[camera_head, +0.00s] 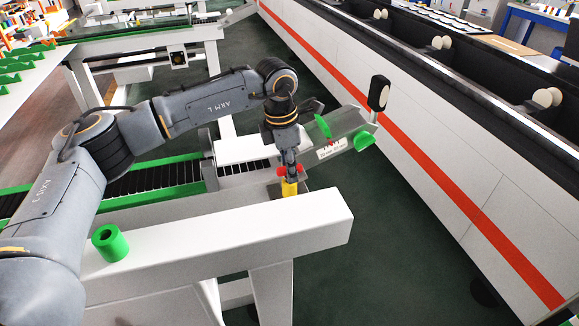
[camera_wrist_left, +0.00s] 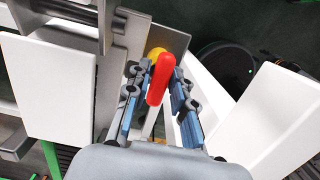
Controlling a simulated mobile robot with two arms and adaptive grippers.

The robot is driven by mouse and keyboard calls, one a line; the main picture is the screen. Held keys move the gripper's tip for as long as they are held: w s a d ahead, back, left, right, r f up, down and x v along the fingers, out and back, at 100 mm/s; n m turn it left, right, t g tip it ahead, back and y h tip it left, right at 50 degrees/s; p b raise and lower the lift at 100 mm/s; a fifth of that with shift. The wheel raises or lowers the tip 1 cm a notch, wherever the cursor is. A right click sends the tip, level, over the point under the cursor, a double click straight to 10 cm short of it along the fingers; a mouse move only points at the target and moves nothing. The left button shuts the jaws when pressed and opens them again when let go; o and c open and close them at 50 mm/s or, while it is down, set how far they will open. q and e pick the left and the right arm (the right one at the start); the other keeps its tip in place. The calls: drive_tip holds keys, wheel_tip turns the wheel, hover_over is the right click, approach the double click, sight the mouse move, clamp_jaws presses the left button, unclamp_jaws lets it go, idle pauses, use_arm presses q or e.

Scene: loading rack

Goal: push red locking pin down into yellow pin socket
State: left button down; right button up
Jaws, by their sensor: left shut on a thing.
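My left gripper (camera_head: 290,168) points straight down over the yellow pin socket (camera_head: 289,188) at the near end of the rack. It is shut on the red locking pin (camera_head: 299,170), whose red ends stick out on both sides of the fingers just above the socket. In the left wrist view the red pin (camera_wrist_left: 160,80) lies between the two blue-grey fingers. Part of the yellow socket (camera_wrist_left: 156,52) shows behind the pin there. The lower part of the pin is hidden, so I cannot tell how deep it sits. My right gripper is not in view.
A white beam (camera_head: 230,230) with a green cylinder (camera_head: 110,243) runs in front of the socket. A roller track with green edges (camera_head: 150,186) lies behind it. A long white machine with a red stripe (camera_head: 440,180) stands right, across open floor.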

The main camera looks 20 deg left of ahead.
use_arm(q)
drive_tip(key=shift+f, duration=0.25)
idle(0.4)
drive_tip(key=c, duration=1.1)
unclamp_jaws()
drive_tip(key=shift+o, duration=0.2)
wheel_tip(320, 180, up, 12)
drive_tip(key=a, duration=0.1)
drive_tip(key=shift+s, duration=0.45)
